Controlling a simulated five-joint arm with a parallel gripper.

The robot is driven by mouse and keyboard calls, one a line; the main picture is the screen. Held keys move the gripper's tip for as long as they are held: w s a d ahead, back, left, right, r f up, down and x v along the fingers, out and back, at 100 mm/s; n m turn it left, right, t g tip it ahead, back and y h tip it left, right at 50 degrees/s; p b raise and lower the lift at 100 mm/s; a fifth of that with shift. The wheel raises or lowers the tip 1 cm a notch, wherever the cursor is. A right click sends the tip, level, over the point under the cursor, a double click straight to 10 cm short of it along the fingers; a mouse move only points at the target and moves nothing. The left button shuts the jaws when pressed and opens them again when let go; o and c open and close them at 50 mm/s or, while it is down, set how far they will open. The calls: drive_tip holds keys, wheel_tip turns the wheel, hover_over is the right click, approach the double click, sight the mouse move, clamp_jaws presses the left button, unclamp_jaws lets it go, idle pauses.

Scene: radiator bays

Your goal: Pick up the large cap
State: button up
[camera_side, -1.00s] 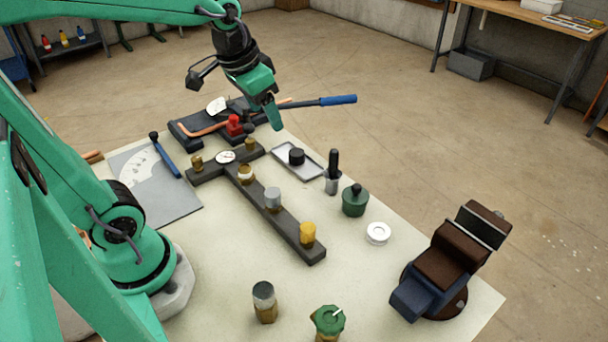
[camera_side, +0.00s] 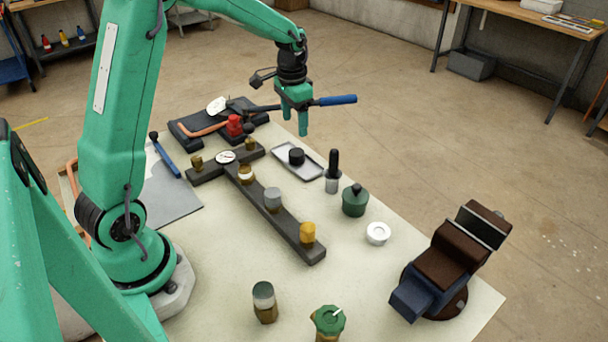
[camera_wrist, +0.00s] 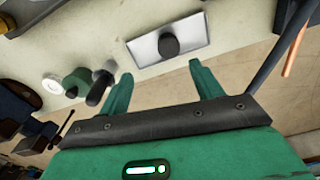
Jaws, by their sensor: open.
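A round black cap (camera_side: 297,155) sits on a small grey tray (camera_side: 313,172) near the right edge of the table; I take it for the large cap. In the wrist view the black cap (camera_wrist: 169,46) lies on the tray (camera_wrist: 193,27), just beyond my fingertips. My gripper (camera_side: 297,122) is open and empty, pointing down, above and apart from the cap. In the wrist view its two green fingers (camera_wrist: 160,75) stand apart, with nothing between them. The cap is fully visible.
A black-handled tool (camera_side: 333,175), a green lidded pot (camera_side: 354,200) and a white ring (camera_side: 378,233) stand near the tray. A dark bar with several fittings (camera_side: 285,226) lies to the left. A blue-handled tool (camera_side: 335,100) sticks out behind my gripper. A vise (camera_side: 450,262) stands front right.

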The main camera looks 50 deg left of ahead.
sight(297, 152)
drive_tip(key=shift+w+a+f, duration=0.25)
drive_tip(key=shift+a+f, duration=0.05)
drive_tip(key=shift+f, duration=0.25)
drive_tip(key=shift+w+a+f, duration=0.2)
drive_tip(key=shift+a+f, duration=0.1)
drive_tip(key=shift+f, duration=0.2)
drive_tip(key=shift+w+a+f, duration=0.25)
drive_tip(key=shift+a+f, duration=0.05)
drive_tip(key=shift+f, duration=1.6)
drive_tip(key=shift+w+d+f, duration=0.1)
drive_tip(key=shift+f, duration=2.5)
drive_tip(key=c, duration=1.1)
